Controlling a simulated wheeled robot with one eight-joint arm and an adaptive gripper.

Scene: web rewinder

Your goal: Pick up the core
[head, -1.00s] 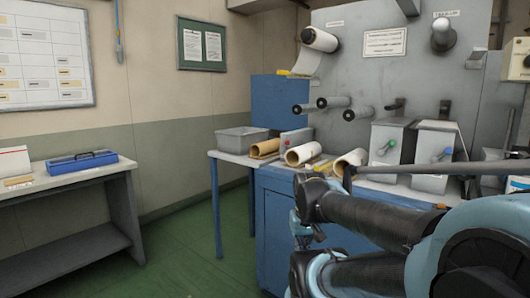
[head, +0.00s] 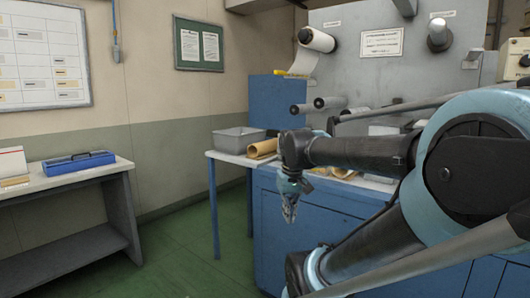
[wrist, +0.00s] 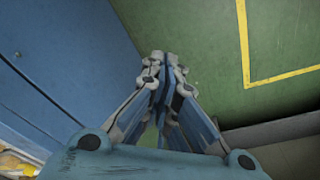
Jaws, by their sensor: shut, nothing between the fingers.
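A tan cardboard core (head: 263,148) lies on the worktop by the grey bin in the head view. Part of another tan core (head: 343,172) shows behind my arm; the rest of the row is hidden by the arm. My gripper (head: 289,218) hangs pointing down in front of the blue cabinet, below worktop height and apart from the cores. In the wrist view my gripper (wrist: 165,57) has its fingers together and empty, above the green floor. I cannot tell which core the task means.
The grey bin (head: 238,140) stands at the left end of the worktop. The blue cabinet (head: 320,228) is close behind my gripper. The rewinder panel (head: 350,75) with its rollers rises behind. A side bench (head: 70,180) holds a blue case (head: 78,163). Green floor between is clear.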

